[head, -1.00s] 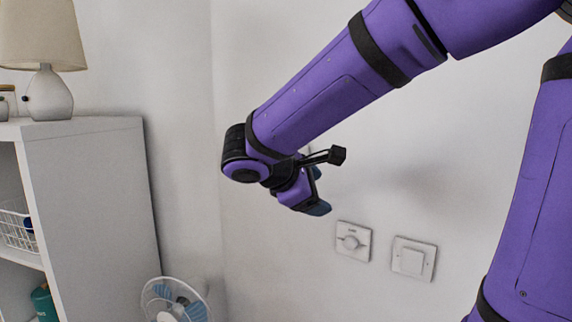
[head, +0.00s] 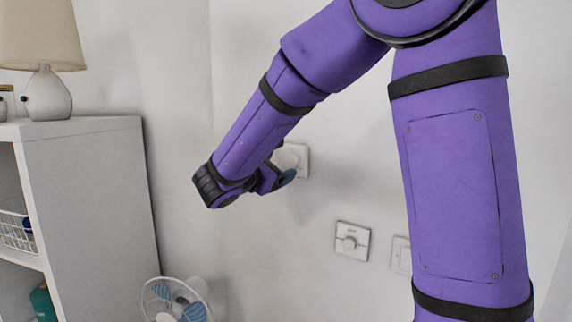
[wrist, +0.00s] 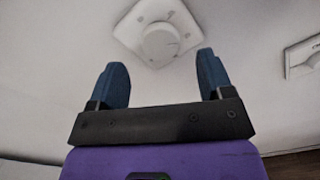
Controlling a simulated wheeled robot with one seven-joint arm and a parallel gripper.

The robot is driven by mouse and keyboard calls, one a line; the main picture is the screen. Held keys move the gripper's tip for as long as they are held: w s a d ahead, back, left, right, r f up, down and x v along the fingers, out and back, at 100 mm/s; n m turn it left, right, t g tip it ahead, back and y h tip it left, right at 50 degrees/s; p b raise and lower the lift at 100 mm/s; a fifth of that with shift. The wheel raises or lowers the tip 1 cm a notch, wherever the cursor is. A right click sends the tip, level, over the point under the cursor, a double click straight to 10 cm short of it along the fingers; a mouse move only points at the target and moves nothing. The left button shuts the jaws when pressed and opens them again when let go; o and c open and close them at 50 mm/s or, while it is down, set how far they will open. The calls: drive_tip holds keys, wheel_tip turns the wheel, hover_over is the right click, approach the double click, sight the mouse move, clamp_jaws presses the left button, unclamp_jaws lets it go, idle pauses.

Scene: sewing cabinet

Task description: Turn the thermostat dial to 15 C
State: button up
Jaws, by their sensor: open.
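A white square plate with a round white dial (wrist: 158,42) is on the wall, seen in the wrist view just beyond and between my fingertips. In the head view a white wall plate (head: 297,158) shows behind my gripper, which partly hides it. It seems to be the same plate. My gripper (wrist: 161,75) is open and empty, its two blue fingers apart and facing the dial, with no contact visible. In the head view my gripper (head: 284,178) is close to the wall. The dial's scale and setting are too small to read.
A plate edge (wrist: 303,58) shows right in the wrist view. A white shelf (head: 95,190) with a lamp (head: 46,92) and a fan (head: 177,300) stand left.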

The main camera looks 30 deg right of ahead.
sight(289, 162)
drive_tip(key=shift+x, duration=1.95)
drive_tip(key=shift+c, duration=0.3)
drive_tip(key=c, duration=0.9)
